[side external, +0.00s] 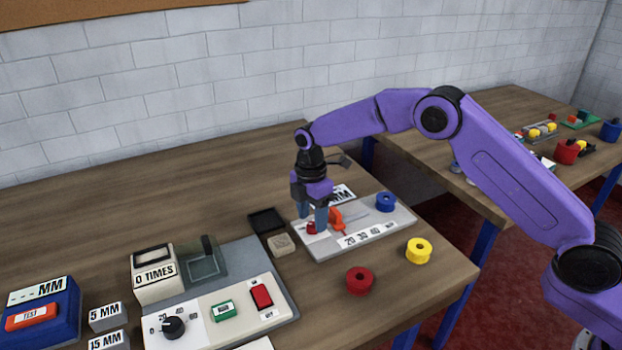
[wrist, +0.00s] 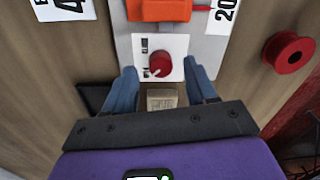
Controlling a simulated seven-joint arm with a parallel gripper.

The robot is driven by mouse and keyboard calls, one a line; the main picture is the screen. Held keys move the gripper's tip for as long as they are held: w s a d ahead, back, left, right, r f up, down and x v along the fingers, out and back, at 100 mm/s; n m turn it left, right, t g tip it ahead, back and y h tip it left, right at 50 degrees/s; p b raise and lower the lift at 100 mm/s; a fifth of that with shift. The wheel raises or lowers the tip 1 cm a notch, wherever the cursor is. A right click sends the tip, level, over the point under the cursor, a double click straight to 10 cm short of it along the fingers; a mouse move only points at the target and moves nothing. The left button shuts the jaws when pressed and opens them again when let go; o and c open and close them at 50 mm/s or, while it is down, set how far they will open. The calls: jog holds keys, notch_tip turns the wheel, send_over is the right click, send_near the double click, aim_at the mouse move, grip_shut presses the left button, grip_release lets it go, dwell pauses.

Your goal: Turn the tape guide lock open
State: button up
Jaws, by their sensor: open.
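The tape guide lock looks to be the red knob (wrist: 160,64) on a small white plate with lettering, ahead of my fingers in the wrist view. In the side external view the red knob (side external: 312,227) sits at the left end of the grey guide board (side external: 310,250). My gripper (side external: 312,214) points down over that end, and one finger partly hides the area. In the wrist view my gripper (wrist: 162,88) is open, with a blue finger on each side of the knob plate. I cannot tell whether the fingers touch anything.
An orange piece (side external: 336,218) stands right beside the knob. A blue spool (side external: 386,202) sits on the board. Red (side external: 360,281) and yellow (side external: 418,250) spools lie in front. A black tray (side external: 266,221) and beige block (side external: 281,244) stand left. A control panel (side external: 215,318) is farther left.

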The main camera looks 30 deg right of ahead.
aim_at(310, 222)
notch_tip(310, 222, up, 16)
jog(key=shift+w, duration=0.35)
jog(key=shift+a+f, duration=0.1)
dwell(0.4)
jog(key=s+d+r+m, duration=0.1)
jog(key=s+d+m, duration=0.1)
jog(key=s, duration=0.8)
jog(key=s+d+r+m, duration=0.1)
jog(key=s+r+m, duration=0.1)
jog(key=s, duration=0.8)
jog(key=s+d+f+m, duration=0.2)
jog(key=s+d, duration=0.5)
jog(key=s, duration=0.4)
jog(key=s+d+f+m, duration=0.1)
jog(key=s+d+f, duration=0.3)
jog(key=s+d, duration=0.4)
jog(key=s, duration=0.3)
jog(key=shift+f+m+t, duration=0.15)
jog(key=shift+m+t, duration=0.15)
jog(key=shift+m, duration=0.1)
